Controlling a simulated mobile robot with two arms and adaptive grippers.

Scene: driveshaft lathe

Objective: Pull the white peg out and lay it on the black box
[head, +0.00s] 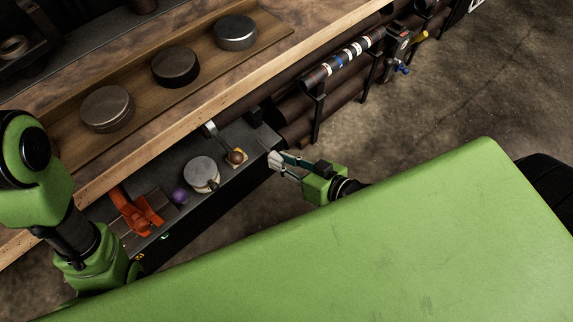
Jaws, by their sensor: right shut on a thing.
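My right gripper (277,161) reaches in from the right, at the right end of the black box. It is shut on a small pale thing at its fingertips, which looks like the white peg (273,157); the fingers cover much of it. The long black box (229,141) has a dark grey top and a black front side, and lies along the front of the wooden bench. I cannot tell whether the peg still touches the box. My left arm comes in at the left, but its gripper does not show.
On the box are a brown ball (236,157) on a small base, a grey disc (201,173), a purple ball (179,196) and an orange bracket (137,212). Several metal discs sit in a wooden tray (140,79) behind. Dark pipes (290,112) run along the bench's right side.

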